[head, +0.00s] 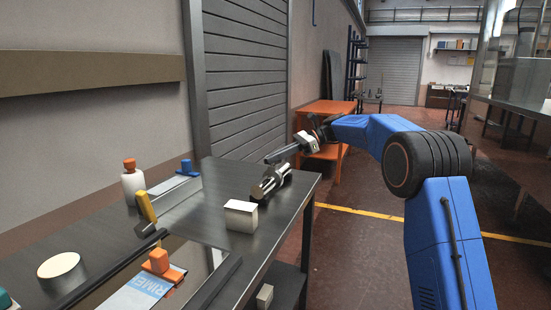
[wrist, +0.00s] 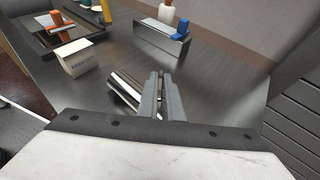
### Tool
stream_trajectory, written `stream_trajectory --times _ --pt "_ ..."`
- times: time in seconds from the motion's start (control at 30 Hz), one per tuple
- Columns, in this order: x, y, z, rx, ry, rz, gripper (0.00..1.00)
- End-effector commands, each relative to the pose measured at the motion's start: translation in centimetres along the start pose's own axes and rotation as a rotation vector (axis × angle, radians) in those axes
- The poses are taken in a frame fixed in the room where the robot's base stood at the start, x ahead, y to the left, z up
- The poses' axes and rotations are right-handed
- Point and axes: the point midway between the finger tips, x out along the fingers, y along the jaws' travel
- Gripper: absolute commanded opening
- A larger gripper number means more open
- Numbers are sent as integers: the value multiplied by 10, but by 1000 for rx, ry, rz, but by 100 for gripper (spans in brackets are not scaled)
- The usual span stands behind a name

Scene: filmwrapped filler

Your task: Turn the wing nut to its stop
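My gripper (head: 285,152) hovers over the far right end of the dark metal table, its fingers pointing left. In the wrist view my gripper (wrist: 162,88) has its two grey fingers close together, with only a thin gap and nothing visible between them. A shiny metal cylinder (head: 270,184) lies on the table just below the fingers, seemingly apart from them in the head view. In the wrist view the cylinder (wrist: 124,88) shows left of and behind the fingers, partly hidden by them. I cannot make out a wing nut; it may be hidden or too small.
A white box (head: 240,216) stands near the cylinder at the table's front edge. A white bottle with an orange cap (head: 132,184), a yellow-handled tool (head: 146,207) and a blue clamp (head: 187,167) stand farther left. A grey shutter (head: 245,85) rises behind the table.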

Motion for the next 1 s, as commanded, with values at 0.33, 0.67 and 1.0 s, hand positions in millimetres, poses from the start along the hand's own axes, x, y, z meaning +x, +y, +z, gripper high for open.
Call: stream_trajectory --times 0.33,0.67,1.0 --pt "0 3 2 43 -1 -105 0" --pt "1 5 2 128 0 -312 0" --pt "1 4 1 171 -1 -416 0"
